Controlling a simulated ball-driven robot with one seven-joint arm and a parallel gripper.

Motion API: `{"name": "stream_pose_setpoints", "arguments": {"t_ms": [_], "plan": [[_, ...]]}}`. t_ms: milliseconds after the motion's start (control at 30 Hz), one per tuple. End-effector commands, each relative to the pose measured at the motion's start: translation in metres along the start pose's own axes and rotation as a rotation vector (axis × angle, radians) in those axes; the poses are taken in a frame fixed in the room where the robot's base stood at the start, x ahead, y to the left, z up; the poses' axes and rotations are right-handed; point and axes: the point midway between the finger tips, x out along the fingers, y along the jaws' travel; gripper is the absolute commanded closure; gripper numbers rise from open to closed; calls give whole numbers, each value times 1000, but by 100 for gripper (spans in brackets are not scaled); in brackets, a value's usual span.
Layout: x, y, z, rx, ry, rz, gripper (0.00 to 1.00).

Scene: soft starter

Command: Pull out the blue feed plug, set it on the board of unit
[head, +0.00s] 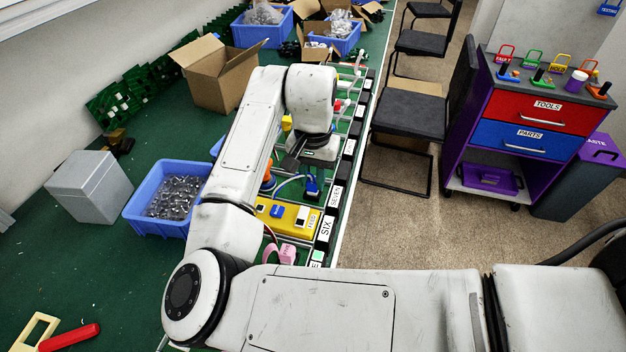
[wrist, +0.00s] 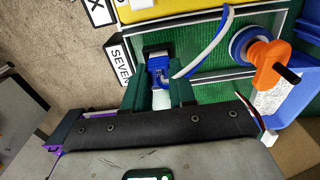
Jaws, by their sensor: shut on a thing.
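The blue plug (wrist: 159,66) is between the two green fingers of my gripper (wrist: 158,88), which is shut on it. A blue and white cable (wrist: 205,50) curves away from the plug to the upper right. A black part (wrist: 158,47) lies just beyond the plug; I cannot tell whether the plug is still seated in it. In the head view the blue plug (head: 312,187) shows below my wrist, beside the SEVEN label (head: 335,196); the fingertips are mostly hidden there. The green board (wrist: 215,64) lies under the cable.
An orange knob on a blue base (wrist: 266,56) stands right of the plug in the wrist view. A yellow unit (head: 288,215) sits beside the SIX label (head: 325,229). A blue bin (head: 158,190) of small clear parts and a grey box (head: 90,186) stand left of my arm.

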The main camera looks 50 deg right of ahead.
Motion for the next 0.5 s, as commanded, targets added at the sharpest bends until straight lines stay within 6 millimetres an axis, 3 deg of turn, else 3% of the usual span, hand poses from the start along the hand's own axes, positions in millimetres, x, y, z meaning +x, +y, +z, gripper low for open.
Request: {"name": "stream_pose_setpoints", "arguments": {"t_ms": [300,500], "plan": [[0,0,0,0,0,0,100],[-2,0,0,0,0,0,100]]}}
